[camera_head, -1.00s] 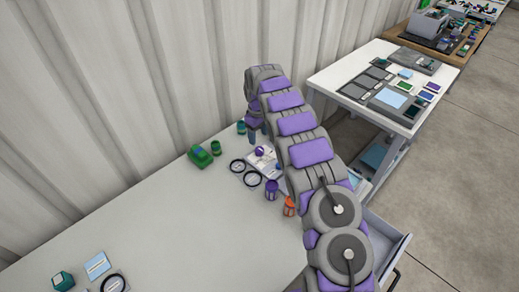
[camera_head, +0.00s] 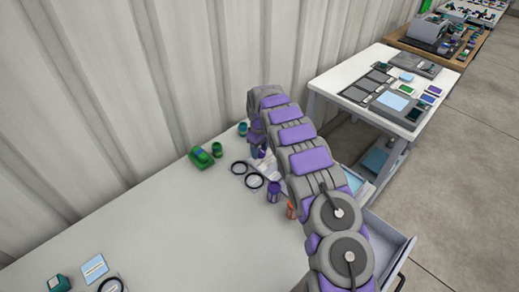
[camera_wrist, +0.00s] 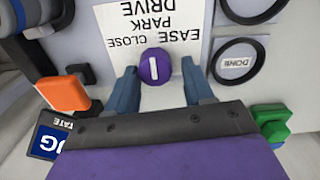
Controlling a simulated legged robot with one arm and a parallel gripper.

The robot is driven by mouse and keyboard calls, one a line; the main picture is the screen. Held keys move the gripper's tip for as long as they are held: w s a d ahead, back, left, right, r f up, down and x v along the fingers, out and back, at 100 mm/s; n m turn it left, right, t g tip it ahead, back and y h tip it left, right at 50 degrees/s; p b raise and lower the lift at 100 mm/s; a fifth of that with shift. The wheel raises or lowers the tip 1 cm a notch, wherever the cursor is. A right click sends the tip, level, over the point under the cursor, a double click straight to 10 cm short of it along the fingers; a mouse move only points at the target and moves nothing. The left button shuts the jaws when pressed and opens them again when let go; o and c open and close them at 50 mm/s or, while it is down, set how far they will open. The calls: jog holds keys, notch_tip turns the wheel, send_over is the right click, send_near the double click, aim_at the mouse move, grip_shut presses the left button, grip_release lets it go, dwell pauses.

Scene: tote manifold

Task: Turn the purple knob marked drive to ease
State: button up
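The purple knob (camera_wrist: 155,66) shows in the wrist view with a white line on its top. It sits on a white label plate (camera_wrist: 148,22) reading "drive", "park", "ease" and "close". The line runs nearly straight up and down in this picture. My gripper (camera_wrist: 160,70) is open, with one blue finger on each side of the knob. A gap shows between fingers and knob, and I cannot tell any contact. In the head view my gripper (camera_head: 258,150) is down over the panel, hiding the knob.
A black ring marked "done" (camera_wrist: 236,64) is right of the knob. An orange piece (camera_wrist: 62,95) and a green piece (camera_wrist: 270,125) are near the gripper. An open drawer (camera_head: 392,243) juts out.

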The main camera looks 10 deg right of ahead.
jog(key=shift+d, duration=0.45)
jog(key=c, duration=0.4)
jog(key=shift+a, duration=0.1)
jog(key=c, duration=0.4)
jog(key=shift+o, duration=0.2)
jog(key=shift+r+m+p, duration=0.1)
jog(key=shift+m+p, duration=0.4)
jog(key=shift+p, duration=0.15)
jog(key=shift+a+m+p, duration=0.1)
jog(key=shift+m+p, duration=0.5)
jog(key=shift+p, duration=0.15)
jog(key=m+p, duration=0.2)
jog(key=shift+r+m, duration=0.15)
jog(key=shift+m, duration=0.15)
jog(key=m+p, duration=0.3)
jog(key=m, duration=0.2)
jog(key=shift+f, duration=0.2)
